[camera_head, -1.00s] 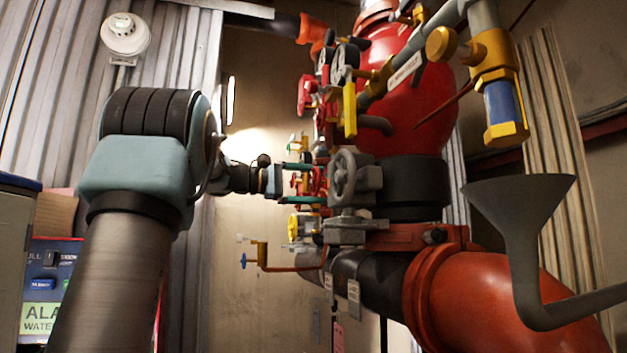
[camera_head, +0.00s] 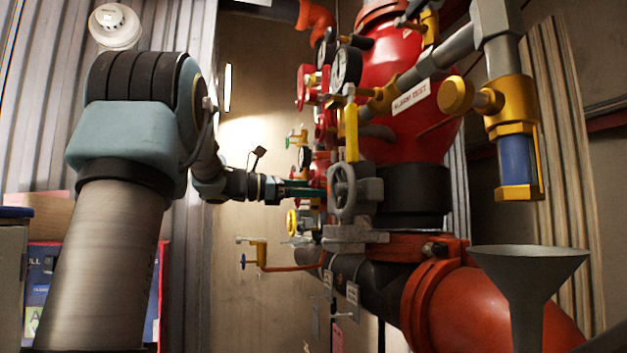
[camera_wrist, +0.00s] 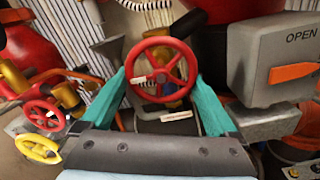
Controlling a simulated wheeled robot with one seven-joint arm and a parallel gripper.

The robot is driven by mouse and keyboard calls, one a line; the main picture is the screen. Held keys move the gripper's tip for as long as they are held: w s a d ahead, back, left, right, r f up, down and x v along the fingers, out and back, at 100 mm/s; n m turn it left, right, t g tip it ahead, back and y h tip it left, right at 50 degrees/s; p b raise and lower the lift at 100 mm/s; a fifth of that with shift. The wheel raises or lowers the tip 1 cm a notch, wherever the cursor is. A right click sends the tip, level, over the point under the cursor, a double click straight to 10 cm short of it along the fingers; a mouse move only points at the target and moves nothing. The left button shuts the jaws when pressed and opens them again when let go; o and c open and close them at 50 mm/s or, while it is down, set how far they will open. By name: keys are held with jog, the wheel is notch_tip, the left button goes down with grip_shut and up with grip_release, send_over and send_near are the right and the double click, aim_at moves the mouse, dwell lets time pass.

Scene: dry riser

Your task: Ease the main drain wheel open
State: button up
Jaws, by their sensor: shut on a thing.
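A red spoked handwheel (camera_wrist: 163,76) stands between the two teal fingers of my gripper (camera_wrist: 160,84) in the wrist view. A finger is at each side of its rim, and my gripper is shut on it. No lettering on the wheel is readable, so I cannot confirm that it is the main drain wheel. In the head view my gripper (camera_head: 303,190) reaches in from the left behind a grey handwheel (camera_head: 343,192). The held wheel is mostly hidden there by the valve parts.
A grey box marked OPEN (camera_wrist: 275,58) with an orange pointer is close right of my fingers. Smaller red (camera_wrist: 45,115) and yellow (camera_wrist: 38,147) handwheels sit at left. A funnel (camera_head: 528,285) and red pipe (camera_head: 490,310) stand at right in the head view.

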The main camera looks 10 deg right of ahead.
jog(key=shift+s+n+p, duration=0.2)
jog(key=shift+n+p, duration=1)
jog(key=shift+n, duration=0.8)
jog(key=shift+f, duration=0.1)
jog(key=o, duration=1)
jog(key=shift+s+a+b, duration=0.25)
jog(key=shift+a+b, duration=0.5)
jog(key=shift+a, duration=1.05)
jog(key=shift+s+a+b, duration=0.2)
jog(key=shift+a+b, duration=0.5)
jog(key=shift+a, duration=1.05)
jog(key=shift+s+a+b, duration=0.25)
jog(key=shift+a+b, duration=0.5)
jog(key=shift+a, duration=1.05)
